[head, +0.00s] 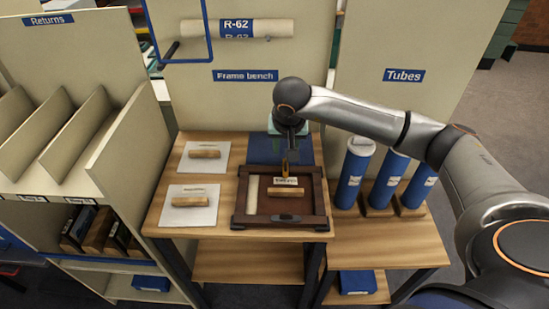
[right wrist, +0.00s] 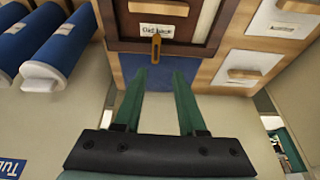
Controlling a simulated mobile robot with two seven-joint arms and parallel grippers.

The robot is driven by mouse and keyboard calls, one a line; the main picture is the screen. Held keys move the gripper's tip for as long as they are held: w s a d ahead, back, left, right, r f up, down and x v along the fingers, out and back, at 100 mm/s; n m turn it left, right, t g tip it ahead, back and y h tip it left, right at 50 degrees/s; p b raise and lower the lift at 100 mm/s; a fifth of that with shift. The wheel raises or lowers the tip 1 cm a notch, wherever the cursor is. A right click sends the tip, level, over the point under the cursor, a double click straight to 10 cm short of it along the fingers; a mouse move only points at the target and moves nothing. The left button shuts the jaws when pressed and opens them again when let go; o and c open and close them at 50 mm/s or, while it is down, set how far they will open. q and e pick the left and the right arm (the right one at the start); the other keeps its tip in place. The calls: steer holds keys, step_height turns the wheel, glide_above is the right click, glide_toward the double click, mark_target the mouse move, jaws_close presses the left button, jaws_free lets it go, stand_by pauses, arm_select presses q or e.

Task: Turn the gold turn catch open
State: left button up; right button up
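The gold turn catch (right wrist: 156,48) is a narrow upright piece on the dark frame's edge in the right wrist view, below a white label. In the head view the catch (head: 285,168) shows small at the far edge of the dark wooden frame (head: 238,212), which lies on the bench. My right gripper (right wrist: 161,74) is open, its two green fingers pointing at the catch. The catch is just beyond the fingertips, roughly between their lines, with no visible contact. In the head view the right gripper (head: 287,140) is over the frame's far side, its fingers mostly hidden. My left gripper is not in view.
Blue tubes (head: 355,172) stand on wooden blocks right of the frame. White sheets with wooden blocks (head: 205,154) lie to its left. A tan panel (head: 240,98) rises behind the bench (head: 165,215). Shelves (head: 130,140) stand at left.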

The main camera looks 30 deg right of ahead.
mark_target(286, 163)
steer(key=x, duration=0.8)
steer(key=d+x, duration=0.1)
steer(key=x, duration=0.3)
steer(key=shift+w+d+r+p, duration=0.1)
steer(key=shift+w+p, duration=0.1)
steer(key=shift+p, duration=0.2)
steer(key=shift+c, duration=0.2)
jaws_close()
